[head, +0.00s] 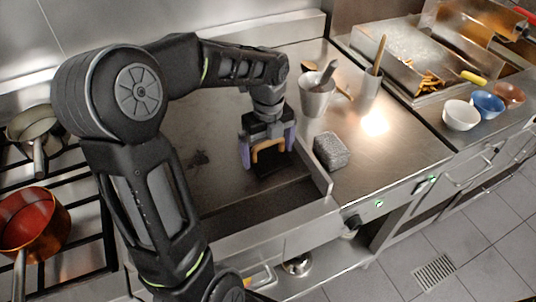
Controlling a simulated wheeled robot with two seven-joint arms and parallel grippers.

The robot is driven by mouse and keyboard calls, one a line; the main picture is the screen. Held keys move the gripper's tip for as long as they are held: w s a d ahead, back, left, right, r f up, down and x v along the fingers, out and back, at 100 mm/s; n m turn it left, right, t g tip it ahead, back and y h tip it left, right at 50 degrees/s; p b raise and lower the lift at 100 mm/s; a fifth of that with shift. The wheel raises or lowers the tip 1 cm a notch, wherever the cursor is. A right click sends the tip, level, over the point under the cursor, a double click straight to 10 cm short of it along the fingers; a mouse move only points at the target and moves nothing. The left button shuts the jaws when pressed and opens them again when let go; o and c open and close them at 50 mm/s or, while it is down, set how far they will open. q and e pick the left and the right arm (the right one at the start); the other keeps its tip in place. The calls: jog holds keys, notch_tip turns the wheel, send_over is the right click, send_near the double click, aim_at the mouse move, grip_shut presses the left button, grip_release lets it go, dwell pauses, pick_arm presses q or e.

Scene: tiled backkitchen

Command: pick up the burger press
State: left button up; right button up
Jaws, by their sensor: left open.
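The burger press (271,166) has a dark flat plate and an orange-brown arched handle. It sits on the steel griddle near its front right corner. My left gripper (268,151) reaches down over it from above. Its two purple fingers are apart, one on each side of the handle. I cannot tell whether either finger touches the handle. Part of the press is hidden by the gripper. My right gripper is not in view.
A grey block (331,151) sits right of the griddle's raised edge. Behind it stand a metal cup (316,98) and another utensil holder (369,88). Pans (33,219) rest on the stove at left. Bowls (461,115) and a fries tray stand at right.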

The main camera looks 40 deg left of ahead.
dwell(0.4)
pick_arm(q)
jog(key=shift+r, duration=0.1)
jog(key=c, duration=1.8)
